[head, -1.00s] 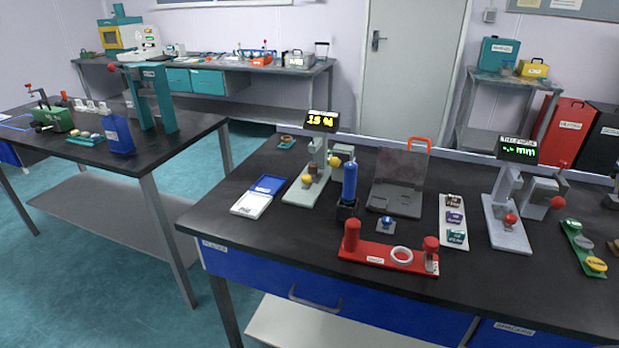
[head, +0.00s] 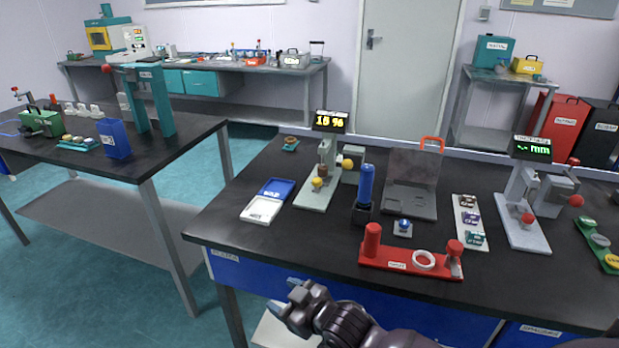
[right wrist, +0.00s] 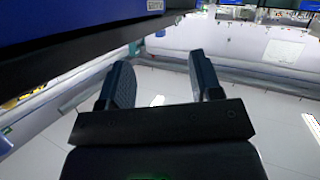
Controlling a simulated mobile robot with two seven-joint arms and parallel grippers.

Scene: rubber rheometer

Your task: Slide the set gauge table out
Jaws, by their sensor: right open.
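The gauge with the green mm display (head: 533,149) stands at the right of the near black bench. It has a light grey base (head: 526,238), an upright frame and a red ball knob (head: 528,218) low at its front. A second dark red knob (head: 575,200) sits at its right side. The small table's slide position is too small to tell. My right gripper (head: 286,298) is low in front of the bench's front edge, far left of the gauge. In the right wrist view its two fingers (right wrist: 163,85) are apart with nothing between them. My left gripper is out of view.
A red stand (head: 400,264) with a white ring lies near the bench's front edge. A blue cylinder (head: 365,187), a sample strip (head: 468,225) and a rebound-type unit with a yellow display (head: 331,121) stand nearby. The blue drawer front (head: 260,272) is close behind my right gripper.

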